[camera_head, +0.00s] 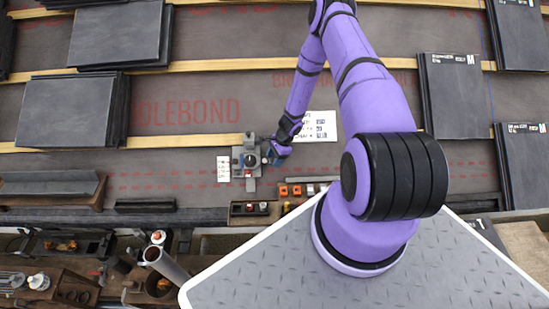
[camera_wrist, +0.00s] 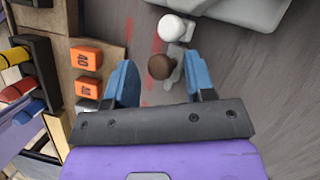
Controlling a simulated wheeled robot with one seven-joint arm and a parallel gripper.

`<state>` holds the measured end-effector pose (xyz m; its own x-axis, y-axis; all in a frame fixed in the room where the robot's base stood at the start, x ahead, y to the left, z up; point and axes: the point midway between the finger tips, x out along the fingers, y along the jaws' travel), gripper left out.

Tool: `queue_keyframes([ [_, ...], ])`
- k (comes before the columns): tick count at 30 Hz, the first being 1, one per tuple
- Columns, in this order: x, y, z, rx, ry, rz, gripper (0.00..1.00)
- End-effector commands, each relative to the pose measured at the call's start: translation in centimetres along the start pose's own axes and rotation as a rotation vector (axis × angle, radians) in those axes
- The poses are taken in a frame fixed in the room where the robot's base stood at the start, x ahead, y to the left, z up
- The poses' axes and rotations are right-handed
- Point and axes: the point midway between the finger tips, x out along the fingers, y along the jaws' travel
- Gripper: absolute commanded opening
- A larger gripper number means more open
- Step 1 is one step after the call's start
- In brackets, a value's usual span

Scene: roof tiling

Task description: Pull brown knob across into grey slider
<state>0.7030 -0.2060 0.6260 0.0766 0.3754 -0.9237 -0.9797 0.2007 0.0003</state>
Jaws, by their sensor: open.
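The brown knob (camera_wrist: 161,67) shows in the wrist view as a round dark-brown end beside a small pale grey piece. It lies between the two blue fingers of my gripper (camera_wrist: 161,76), near the tips; no contact is visible. The fingers are spread apart and hold nothing. In the head view my gripper (camera_head: 272,156) is at the right side of a grey fixture (camera_head: 244,151), which seems to include the grey slider. A grey body (camera_wrist: 245,10) fills the top right of the wrist view. The brown knob cannot be made out in the head view.
A white round knob (camera_wrist: 176,28) stands just beyond the brown one. Orange blocks marked 40 (camera_wrist: 86,58) lie left of my fingers. A white printed sheet (camera_head: 316,127) lies behind my wrist. Wooden battens and dark slates (camera_head: 72,110) cover the roof around.

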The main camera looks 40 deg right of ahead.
Motion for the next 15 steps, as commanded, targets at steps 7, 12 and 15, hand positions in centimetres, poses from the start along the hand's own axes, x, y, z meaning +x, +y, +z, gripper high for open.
queue_keyframes([
  [7, -0.02, 0.0, 0.0, 0.0, 0.0, 0.0, 0.24],
  [12, 0.0, 0.04, 0.0, 0.0, 0.0, 0.001, 0.0],
  [15, 0.0, 0.04, -0.02, 0.0, 0.0, 0.001, 0.0],
])
